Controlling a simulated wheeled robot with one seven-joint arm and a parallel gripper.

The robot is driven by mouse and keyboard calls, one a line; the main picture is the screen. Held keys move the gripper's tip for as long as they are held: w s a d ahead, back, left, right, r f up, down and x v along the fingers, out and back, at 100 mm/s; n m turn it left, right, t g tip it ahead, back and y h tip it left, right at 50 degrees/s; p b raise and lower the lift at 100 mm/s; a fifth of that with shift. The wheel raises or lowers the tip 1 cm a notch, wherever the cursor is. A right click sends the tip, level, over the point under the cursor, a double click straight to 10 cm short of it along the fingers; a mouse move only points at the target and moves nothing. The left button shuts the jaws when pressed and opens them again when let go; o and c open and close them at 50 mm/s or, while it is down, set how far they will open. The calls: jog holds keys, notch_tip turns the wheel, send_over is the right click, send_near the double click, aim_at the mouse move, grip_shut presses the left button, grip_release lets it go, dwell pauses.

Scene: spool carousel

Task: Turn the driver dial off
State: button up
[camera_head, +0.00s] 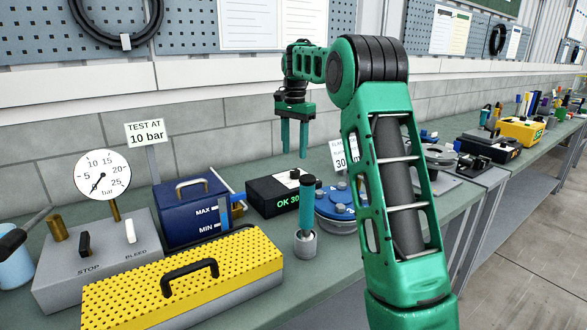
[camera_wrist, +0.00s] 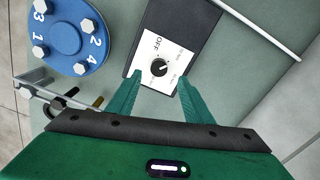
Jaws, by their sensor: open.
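The driver is a black box (camera_head: 262,195) with green "OK 30" lettering on its front, standing on the bench. In the wrist view its black top (camera_wrist: 188,22) carries a white panel (camera_wrist: 150,50) marked "OFF" and other print too small to read. The driver dial is a round black knob (camera_wrist: 159,68) on that panel; which mark it points to is not clear. My gripper (camera_head: 294,150) is open and empty above the box, fingers pointing down. In the wrist view its fingertips (camera_wrist: 160,79) are spread near the dial, apparently not touching it.
A blue flange (camera_wrist: 68,32) with numbered bolts lies beside the driver. A teal-handled tool (camera_head: 307,198) stands in a grey cup. A blue tank (camera_head: 186,215), a yellow perforated cover (camera_head: 235,262) and a gauge box (camera_head: 75,280) stand left. A sign is partly hidden behind my arm.

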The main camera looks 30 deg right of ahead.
aim_at(294, 171)
notch_tip(294, 171, down, 7)
jog(key=shift+r, duration=0.1)
jog(key=shift+c, duration=0.3)
